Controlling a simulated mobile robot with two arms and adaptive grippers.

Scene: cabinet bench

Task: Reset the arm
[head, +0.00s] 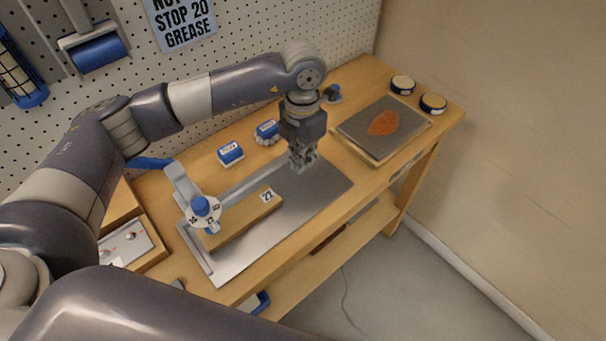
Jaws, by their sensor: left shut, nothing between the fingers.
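My left arm comes in from the left and bends down over the bench. Its left gripper (303,165) points downward above the far part of a grey metal plate (310,205). The left gripper is shut and holds nothing. A grey arm-like fixture with a blue knob (201,204) stands at the left of the plate, with a long bar reaching toward the gripper. I cannot tell whether the gripper touches the bar. My right gripper is not in view.
A dark board with an orange patch (384,122) lies to the right, near two round tins (433,103). A pegboard (340,25) stands behind. A tray (127,243) is at the left.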

